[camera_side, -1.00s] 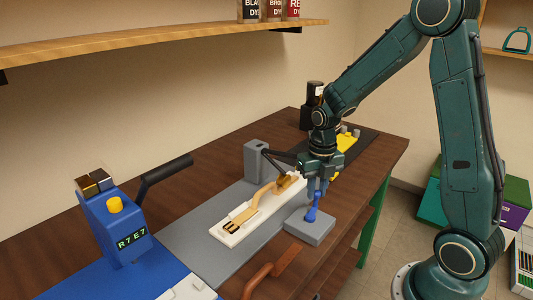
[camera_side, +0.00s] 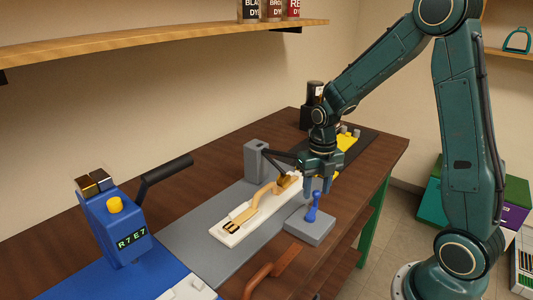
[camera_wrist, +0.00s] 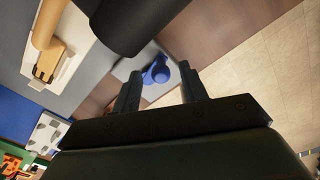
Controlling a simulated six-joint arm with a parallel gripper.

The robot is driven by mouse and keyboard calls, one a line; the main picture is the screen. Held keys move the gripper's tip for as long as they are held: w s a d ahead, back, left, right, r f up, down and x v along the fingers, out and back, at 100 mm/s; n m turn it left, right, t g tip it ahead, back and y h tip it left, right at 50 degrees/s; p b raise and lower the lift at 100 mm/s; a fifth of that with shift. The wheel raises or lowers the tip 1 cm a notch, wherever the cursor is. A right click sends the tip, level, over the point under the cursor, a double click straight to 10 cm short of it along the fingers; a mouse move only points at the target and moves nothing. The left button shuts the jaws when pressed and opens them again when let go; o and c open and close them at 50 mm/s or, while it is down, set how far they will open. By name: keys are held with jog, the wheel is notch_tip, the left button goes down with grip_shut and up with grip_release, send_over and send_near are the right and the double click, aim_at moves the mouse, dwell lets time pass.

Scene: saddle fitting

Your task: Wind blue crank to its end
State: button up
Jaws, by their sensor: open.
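The blue crank (camera_side: 312,214) stands on a grey block (camera_side: 309,230) near the front edge of the bench, its handle upright. My gripper (camera_side: 318,188) points down just above and around the top of the handle. Its fingers are apart. In the wrist view, the blue crank (camera_wrist: 157,72) lies between and just beyond my fingertips (camera_wrist: 160,80), with room on both sides. I see no contact. Beside the block, a tan strap with a buckle (camera_side: 243,215) lies on a white fixture (camera_side: 228,233).
A grey post (camera_side: 255,160) with a dark bar stands behind the fixture. A blue machine (camera_side: 120,228) marked R7 E7, with a black lever (camera_side: 165,174), is at left. A black stand (camera_side: 311,112) is behind my gripper.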

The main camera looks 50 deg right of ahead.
notch_tip(320, 180, up, 13)
jog(key=shift+r, duration=0.2)
dwell(0.4)
jog(key=shift+d, duration=0.1)
jog(key=shift+f, duration=0.25)
grip_shut()
jog(key=shift+w+d+f+g+y, duration=0.15)
jog(key=shift+f+g+y, duration=0.15)
jog(key=shift+f+g, duration=0.3)
jog(key=shift+w+f+g+y, duration=0.2)
jog(key=shift+f+g+y, duration=0.1)
jog(key=shift+f+g, duration=0.3)
jog(key=shift+w+d+f+g+y, duration=0.15)
jog(key=shift+f+g+y, duration=0.15)
jog(key=shift+f+g, duration=0.3)
